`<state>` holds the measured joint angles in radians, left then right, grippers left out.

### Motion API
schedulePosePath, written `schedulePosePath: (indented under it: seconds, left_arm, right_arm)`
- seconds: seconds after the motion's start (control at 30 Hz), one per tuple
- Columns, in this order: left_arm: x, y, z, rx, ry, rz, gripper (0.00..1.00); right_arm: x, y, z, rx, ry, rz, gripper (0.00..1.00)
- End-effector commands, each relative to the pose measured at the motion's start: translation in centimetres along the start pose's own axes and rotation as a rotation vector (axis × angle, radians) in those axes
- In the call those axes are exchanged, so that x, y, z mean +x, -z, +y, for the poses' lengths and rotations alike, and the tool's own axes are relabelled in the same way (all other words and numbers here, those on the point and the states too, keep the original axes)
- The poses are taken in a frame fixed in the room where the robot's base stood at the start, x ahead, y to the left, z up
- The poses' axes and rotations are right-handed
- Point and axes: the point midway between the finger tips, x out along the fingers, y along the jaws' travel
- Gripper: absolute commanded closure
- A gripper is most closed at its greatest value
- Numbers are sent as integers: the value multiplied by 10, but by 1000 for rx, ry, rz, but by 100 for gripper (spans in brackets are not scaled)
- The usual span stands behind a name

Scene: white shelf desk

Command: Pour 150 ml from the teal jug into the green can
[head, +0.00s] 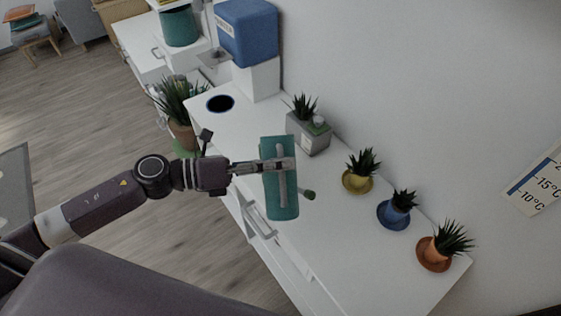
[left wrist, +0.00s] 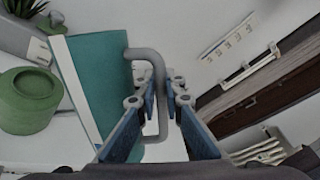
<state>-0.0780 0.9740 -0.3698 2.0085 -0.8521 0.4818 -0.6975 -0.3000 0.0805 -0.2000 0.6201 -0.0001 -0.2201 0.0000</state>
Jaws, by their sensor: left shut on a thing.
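The teal jug (head: 270,205) is in the middle of the head view, over the white desk. My left gripper (head: 284,165) is shut on its grey handle, which also shows between the fingers (left wrist: 156,100) in the left wrist view. The jug's teal wall (left wrist: 103,75) is there too, left of the handle. The green can (left wrist: 30,100) stands left of the jug in the left wrist view. In the head view only a small green knob (head: 308,195), apparently part of the can, shows past the jug. The jug's inside and any liquid are hidden. My right gripper is not in view.
A blue box (head: 247,33) stands on a white block farther back. The desk's front right part is clear.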

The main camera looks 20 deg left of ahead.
Motion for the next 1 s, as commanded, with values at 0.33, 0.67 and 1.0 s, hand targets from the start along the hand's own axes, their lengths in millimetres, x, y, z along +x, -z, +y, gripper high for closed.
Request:
schedulePosePath:
  seconds: [0.33,0.67,1.0]
  left_arm:
    - [0,-4,-1,-27,1,4,100]
    - [0,-6,-1,-46,1,7,100]
    - [0,-6,0,-67,1,11,100]
  right_arm:
    - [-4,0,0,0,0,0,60]
    - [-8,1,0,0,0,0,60]
    - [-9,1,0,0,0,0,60]
